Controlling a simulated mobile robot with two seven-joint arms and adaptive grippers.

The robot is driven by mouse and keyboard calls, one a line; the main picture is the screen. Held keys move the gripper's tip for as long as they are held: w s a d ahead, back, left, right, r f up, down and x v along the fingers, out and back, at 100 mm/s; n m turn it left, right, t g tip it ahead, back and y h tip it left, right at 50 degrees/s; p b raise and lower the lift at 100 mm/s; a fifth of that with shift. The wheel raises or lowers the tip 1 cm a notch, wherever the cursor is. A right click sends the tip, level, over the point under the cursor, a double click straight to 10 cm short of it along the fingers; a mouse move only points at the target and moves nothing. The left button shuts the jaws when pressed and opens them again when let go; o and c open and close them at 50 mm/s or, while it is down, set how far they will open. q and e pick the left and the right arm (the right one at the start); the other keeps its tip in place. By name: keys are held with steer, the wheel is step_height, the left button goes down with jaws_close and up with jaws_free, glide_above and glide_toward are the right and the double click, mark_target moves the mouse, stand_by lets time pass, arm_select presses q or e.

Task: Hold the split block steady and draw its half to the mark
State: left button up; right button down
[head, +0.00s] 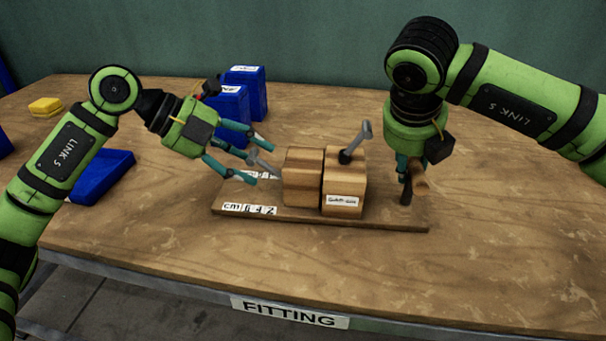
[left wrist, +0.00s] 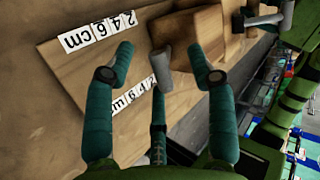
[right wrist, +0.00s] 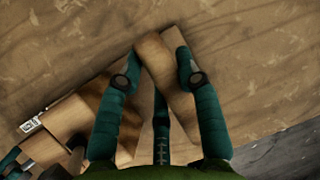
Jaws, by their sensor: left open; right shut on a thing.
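The split block stands on a thin wooden board (head: 390,221) as two wooden halves. The left half (head: 303,182) has a grey handle (left wrist: 162,62) on its left side. The right half (head: 344,185) has a white label and a grey upright handle (head: 358,140) on top. A narrow dark seam shows between them. My left gripper (head: 256,157) is open, its fingers either side of the left half's handle. My right gripper (right wrist: 156,60) is shut on a wooden bar (right wrist: 165,85) near the board's right end. I cannot tell whether the bar joins the board.
White number strips marked cm (head: 250,210) lie on the board left of the block. Blue bins (head: 245,90) stand behind my left gripper, a blue tray (head: 103,175) lies left, yellow pieces (head: 45,107) far left. The table front (head: 440,280) is clear.

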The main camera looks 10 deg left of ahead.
arm_select(q)
steer(key=shift+x, duration=1.25)
jaws_close()
steer(key=shift+r, duration=0.1)
